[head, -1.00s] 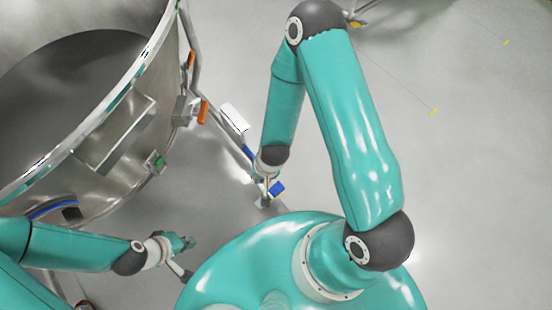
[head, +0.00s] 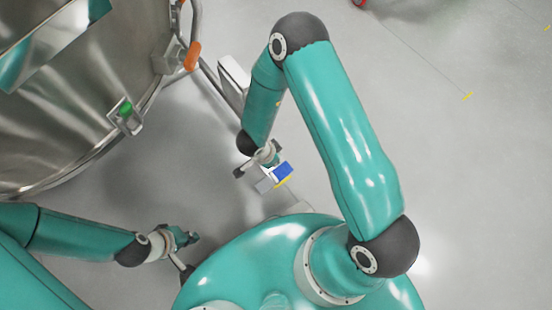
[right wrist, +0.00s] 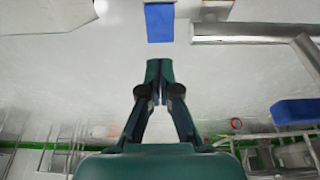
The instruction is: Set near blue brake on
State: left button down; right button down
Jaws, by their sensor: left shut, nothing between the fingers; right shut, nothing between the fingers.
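A blue brake pedal (head: 283,171) with a yellow edge shows in the head view, low by the floor beside my right wrist. In the right wrist view one blue piece (right wrist: 160,22) lies beyond my fingertips and another (right wrist: 295,111) is at the right; I cannot tell which is the near brake. My right gripper (right wrist: 152,75) is shut and empty, with a visible gap to the blue piece ahead. In the head view its fingers are hard to make out. My left gripper (head: 188,239) is shut and empty, left of my base, away from the pedal.
A large steel vessel (head: 60,120) fills the upper left, with an orange handle (head: 192,55) and a green-marked latch (head: 126,110). Its tubular frame (head: 213,72) runs down toward my right wrist. The floor (head: 470,180) at right is clear.

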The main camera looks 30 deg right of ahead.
jog(key=b+x, duration=0.6)
jog(key=x, duration=0.5)
jog(key=shift+f, duration=0.4)
jog(key=shift+d, duration=0.1)
